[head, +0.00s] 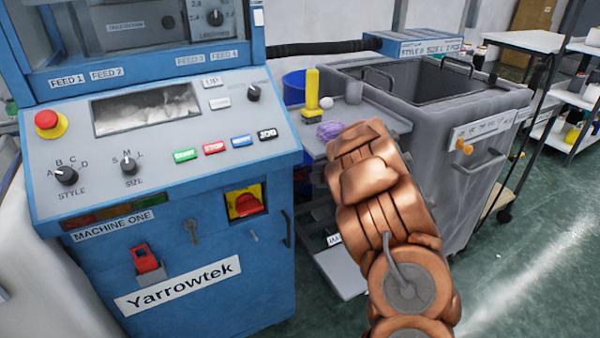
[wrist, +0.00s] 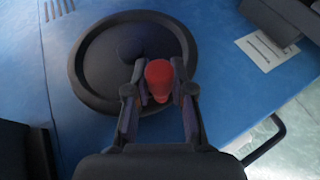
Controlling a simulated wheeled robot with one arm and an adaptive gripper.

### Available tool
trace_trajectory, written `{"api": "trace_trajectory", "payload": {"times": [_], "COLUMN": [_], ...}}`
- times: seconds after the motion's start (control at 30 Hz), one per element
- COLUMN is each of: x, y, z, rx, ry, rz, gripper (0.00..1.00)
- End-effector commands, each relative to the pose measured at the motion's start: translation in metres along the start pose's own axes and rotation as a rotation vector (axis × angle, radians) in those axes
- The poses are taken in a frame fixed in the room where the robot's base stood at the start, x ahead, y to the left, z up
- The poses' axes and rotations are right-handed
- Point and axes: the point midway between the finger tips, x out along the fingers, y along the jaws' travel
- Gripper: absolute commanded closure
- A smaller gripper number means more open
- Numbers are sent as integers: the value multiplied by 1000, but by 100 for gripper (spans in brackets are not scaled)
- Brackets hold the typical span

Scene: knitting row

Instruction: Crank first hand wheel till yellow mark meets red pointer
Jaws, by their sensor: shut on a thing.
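A round black hand wheel (wrist: 97,62) is mounted on a blue machine panel and shows in the wrist view. A red knob (wrist: 158,76) stands near its lower right rim. My gripper (wrist: 159,88) is shut on the red knob, with one finger on each side of it. No yellow mark and no red pointer can be made out on or around the wheel. In the head view my arm hides my gripper, and the hand wheel does not show there.
The blue machine labelled Machine One (head: 190,240) stands at the left, with a red stop button (head: 47,121) on its panel. A grey wheeled bin (head: 440,140) stands right of my arm. A black handle (wrist: 266,140) sits near the wheel.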

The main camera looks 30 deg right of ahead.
Motion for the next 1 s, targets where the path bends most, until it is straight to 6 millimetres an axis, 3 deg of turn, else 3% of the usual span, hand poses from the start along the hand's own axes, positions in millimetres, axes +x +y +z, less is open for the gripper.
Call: {"api": "trace_trajectory", "payload": {"times": [0.6,0.63,0.87,1.0], "x": [-1,-1,-1,-1], "y": [6,6,5,4], "z": [0,0,0,0], "rx": [-3,-3,-2,-2], "ry": [-1,-1,0,0], "rz": [9,9,6,5], "gripper": [100,77,53,51]}}
